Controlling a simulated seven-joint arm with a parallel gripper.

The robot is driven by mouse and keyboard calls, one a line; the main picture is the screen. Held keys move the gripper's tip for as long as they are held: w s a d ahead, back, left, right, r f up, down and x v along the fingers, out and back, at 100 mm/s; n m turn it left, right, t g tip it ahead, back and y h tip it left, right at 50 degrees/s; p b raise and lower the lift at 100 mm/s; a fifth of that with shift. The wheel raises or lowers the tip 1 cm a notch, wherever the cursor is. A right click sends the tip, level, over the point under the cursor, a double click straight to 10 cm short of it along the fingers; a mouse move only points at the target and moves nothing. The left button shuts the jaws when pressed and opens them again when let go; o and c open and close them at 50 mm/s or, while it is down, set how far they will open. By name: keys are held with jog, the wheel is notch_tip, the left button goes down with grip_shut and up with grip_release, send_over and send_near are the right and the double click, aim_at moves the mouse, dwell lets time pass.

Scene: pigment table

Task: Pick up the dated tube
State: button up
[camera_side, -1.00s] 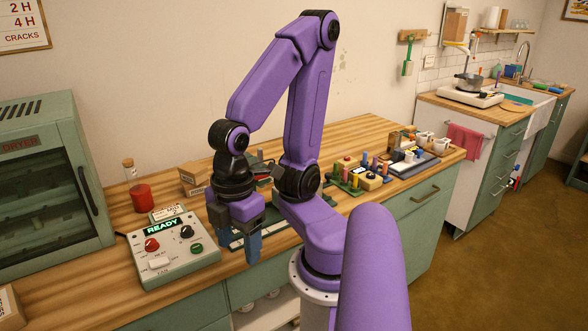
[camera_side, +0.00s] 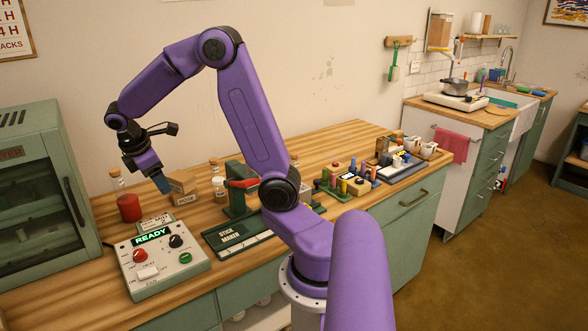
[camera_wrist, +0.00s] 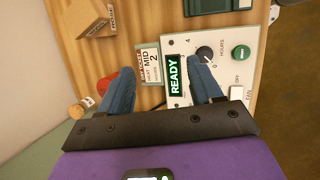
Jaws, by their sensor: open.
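My gripper (camera_side: 162,184) hangs over the back left of the bench, between the corked red bottle (camera_side: 128,203) and the small cardboard boxes (camera_side: 182,188). In the wrist view its two blue fingers stand apart with nothing between them; my gripper (camera_wrist: 158,82) shows there above the "MID 2" card (camera_wrist: 149,58). Small coloured upright pieces (camera_side: 345,183) stand at the right of the bench. I cannot tell which thing, if any, is the dated tube; no date is readable on a tube.
The control box (camera_side: 157,258), reading "READY", stands at the front left beside the green dryer (camera_side: 35,200). The green stick maker (camera_side: 232,236) lies right of it. A small labelled jar (camera_side: 218,185) stands behind. Bare wood lies at the back middle.

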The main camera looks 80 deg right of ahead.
jog(key=d+f+m+g, duration=0.1)
jog(key=d+g, duration=0.1)
jog(key=d, duration=1.2)
jog(key=m+g, duration=0.3)
jog(key=g, duration=0.2)
send_near(297, 163)
jog(key=s+d+f, duration=0.1)
jog(key=d+f, duration=0.1)
jog(key=s+d+f, duration=0.1)
jog(key=f, duration=0.1)
jog(key=shift+s+d, duration=0.1)
jog(key=shift+s, duration=0.2)
jog(key=shift+x, duration=2.85)
jog(key=c, duration=1)
jog(key=shift+w, duration=0.1)
jog(key=shift+c, duration=0.2)
